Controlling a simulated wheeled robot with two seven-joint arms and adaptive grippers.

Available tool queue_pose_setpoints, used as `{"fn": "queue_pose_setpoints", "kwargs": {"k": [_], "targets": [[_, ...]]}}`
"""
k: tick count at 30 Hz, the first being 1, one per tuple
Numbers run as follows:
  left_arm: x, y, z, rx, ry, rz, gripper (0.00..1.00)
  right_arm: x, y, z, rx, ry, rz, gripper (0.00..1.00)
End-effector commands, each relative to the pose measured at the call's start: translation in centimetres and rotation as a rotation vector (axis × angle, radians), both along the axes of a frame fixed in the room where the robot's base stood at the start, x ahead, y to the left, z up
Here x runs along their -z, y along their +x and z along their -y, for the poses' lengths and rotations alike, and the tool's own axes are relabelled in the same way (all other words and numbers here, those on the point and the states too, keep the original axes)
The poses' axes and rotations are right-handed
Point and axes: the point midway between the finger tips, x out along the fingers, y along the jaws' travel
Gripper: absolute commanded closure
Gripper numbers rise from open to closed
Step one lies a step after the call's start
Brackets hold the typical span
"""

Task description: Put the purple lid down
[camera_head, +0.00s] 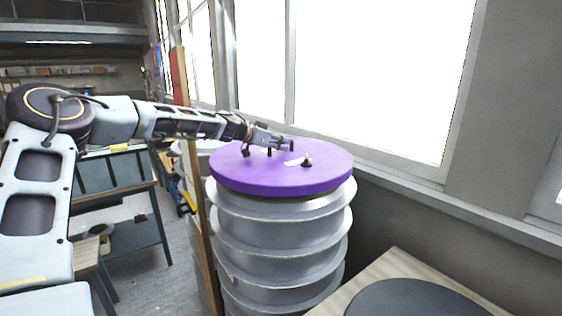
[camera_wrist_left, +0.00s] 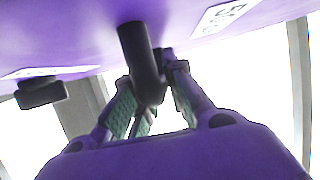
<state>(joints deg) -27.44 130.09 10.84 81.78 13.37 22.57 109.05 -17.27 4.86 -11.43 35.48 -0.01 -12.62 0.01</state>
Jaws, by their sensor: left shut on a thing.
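The purple lid (camera_head: 245,179) is a thick round disc with dark knobs and pale labels on top. It lies level over the top of a grey ribbed drum stack (camera_head: 270,232); I cannot tell whether it touches or hovers just above. My left gripper (camera_head: 284,146) is over the lid's far side, shut on a dark knob of the lid. In the left wrist view the purple lid (camera_wrist_left: 75,25) fills the top, and the dark knob (camera_wrist_left: 136,50) stands between the fingers of my left gripper (camera_wrist_left: 152,88). A second knob (camera_head: 307,161) stands free on the lid. My right gripper is out of view.
A wooden table with a dark round disc (camera_head: 415,299) stands at the front right. The window wall and its sill (camera_head: 440,200) run close behind the stack. A wooden post (camera_head: 201,235) stands just left of the stack. Shelves and a workbench are at the back left.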

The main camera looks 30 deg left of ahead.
Motion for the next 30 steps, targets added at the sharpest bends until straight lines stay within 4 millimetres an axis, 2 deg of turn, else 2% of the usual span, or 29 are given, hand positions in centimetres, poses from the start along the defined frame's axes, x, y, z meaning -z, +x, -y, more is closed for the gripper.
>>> {"fn": "queue_pose_setpoints", "kwargs": {"k": [6, 20, 30], "targets": [[1.8, 0.0, 0.1, 0.000, -0.002, 0.004, 1.00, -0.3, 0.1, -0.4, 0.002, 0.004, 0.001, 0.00], [2.3, 0.0, 0.0, -0.001, -0.001, 0.004, 1.00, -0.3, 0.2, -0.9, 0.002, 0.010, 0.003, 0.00], [4.9, 0.0, 0.0, 0.001, -0.002, 0.001, 1.00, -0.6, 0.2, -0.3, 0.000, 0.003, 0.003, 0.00]]}}
